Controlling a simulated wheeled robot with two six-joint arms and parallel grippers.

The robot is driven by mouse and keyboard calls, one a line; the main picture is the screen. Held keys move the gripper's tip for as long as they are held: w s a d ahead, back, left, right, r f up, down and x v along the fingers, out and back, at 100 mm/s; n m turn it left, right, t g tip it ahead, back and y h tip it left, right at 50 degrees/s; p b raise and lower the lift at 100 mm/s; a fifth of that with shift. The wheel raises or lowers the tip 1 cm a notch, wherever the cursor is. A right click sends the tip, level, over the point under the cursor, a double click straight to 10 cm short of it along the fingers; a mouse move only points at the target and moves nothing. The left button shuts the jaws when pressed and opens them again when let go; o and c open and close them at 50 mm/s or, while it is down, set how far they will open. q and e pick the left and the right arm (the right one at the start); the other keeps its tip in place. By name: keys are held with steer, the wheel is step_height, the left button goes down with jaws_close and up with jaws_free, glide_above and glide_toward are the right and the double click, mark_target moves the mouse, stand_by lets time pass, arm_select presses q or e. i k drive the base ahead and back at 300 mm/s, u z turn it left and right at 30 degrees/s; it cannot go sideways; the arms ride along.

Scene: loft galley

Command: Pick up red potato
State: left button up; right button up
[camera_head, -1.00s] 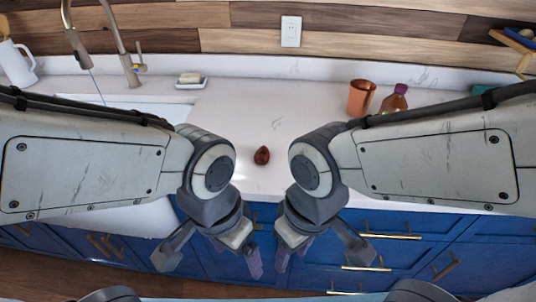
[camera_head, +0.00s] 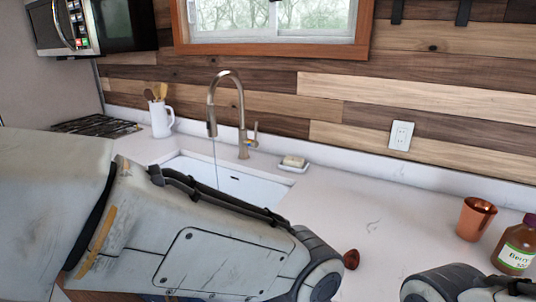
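The red potato (camera_head: 351,259) is small and dark red. It lies on the white countertop (camera_head: 345,205), just right of the end joint of my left arm, which may hide part of it. My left arm crosses the lower left and middle of the view, and its gripper is out of view below. Only a part of my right arm shows at the lower right edge, and its gripper is out of view too.
A copper cup (camera_head: 475,219) and a bottle with a label (camera_head: 517,246) stand at the right. A soap dish (camera_head: 293,165), faucet (camera_head: 241,120) and sink (camera_head: 235,183) are behind my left arm. A white pitcher (camera_head: 160,120) holds utensils near the stove grate (camera_head: 95,126).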

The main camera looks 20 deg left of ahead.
mark_target(352, 257)
steer(key=u, duration=0.05)
steer(key=k, duration=0.5)
steer(key=z, duration=1.05)
steer(key=i, duration=0.85)
steer(key=u, duration=0.85)
